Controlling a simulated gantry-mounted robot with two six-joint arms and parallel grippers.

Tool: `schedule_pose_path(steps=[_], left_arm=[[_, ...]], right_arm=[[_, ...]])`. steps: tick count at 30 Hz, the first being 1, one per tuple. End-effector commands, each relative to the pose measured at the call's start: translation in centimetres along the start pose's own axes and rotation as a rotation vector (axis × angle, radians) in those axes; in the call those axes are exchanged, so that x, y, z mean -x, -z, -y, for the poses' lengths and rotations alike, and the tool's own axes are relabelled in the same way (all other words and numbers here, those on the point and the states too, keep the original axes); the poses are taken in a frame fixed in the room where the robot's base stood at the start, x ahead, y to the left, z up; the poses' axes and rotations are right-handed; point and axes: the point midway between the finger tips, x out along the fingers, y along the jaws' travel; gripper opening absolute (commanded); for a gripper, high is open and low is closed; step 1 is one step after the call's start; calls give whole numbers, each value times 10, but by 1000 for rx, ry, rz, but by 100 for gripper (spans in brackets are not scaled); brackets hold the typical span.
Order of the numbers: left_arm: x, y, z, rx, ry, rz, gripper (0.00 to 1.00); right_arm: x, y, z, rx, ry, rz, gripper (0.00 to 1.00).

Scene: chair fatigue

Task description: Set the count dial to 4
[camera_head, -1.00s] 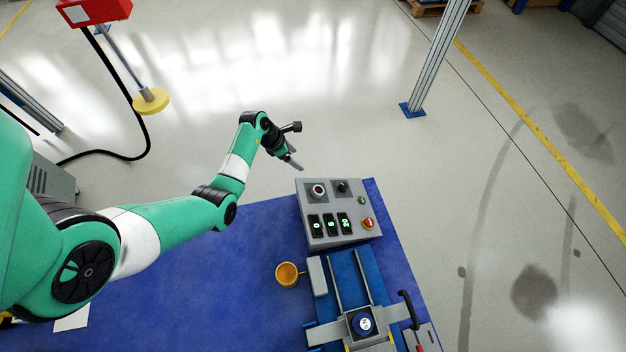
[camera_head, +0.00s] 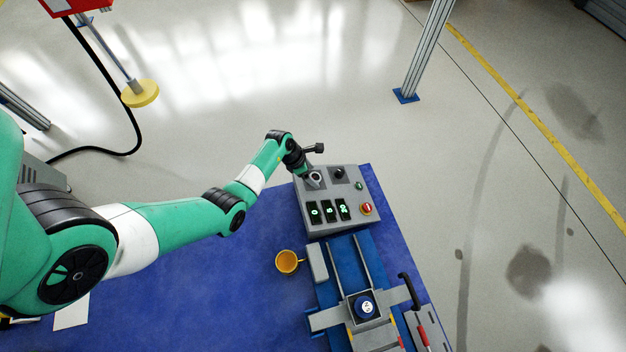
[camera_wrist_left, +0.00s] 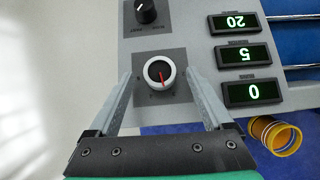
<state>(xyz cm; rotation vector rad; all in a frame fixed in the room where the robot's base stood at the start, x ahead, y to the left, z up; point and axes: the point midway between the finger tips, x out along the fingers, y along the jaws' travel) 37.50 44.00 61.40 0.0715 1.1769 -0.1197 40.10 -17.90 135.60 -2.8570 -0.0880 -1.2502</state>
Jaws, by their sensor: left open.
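The grey control box (camera_head: 349,225) stands on the blue table's far end. A round dial with a pale rim and red pointer (camera_wrist_left: 159,76) sits on its top left; in the head view this dial (camera_head: 316,180) is partly covered by my gripper. A second black knob (camera_head: 338,173) is beside it; it also shows in the wrist view (camera_wrist_left: 146,12). My right gripper is out of view.
Lit displays (camera_wrist_left: 247,54) on the box read 20, 5 and 0, upside down in the wrist view. A red button (camera_head: 366,208) is at its right. The table's left is mostly clear.

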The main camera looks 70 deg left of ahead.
Motion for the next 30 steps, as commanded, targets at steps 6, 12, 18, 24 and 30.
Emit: schedule_pose_path(steps=[6,12,18,24,30], left_arm=[[-13,0,0,0,0,0,84],[-12,0,0,0,0,0,80],[-12,0,0,0,0,0,44],[-12,0,0,0,0,0,8],[-12,0,0,-3,4,-1,0]], right_arm=[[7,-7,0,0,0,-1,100],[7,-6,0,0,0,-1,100],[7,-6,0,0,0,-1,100],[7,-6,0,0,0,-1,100],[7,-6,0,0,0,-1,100]])
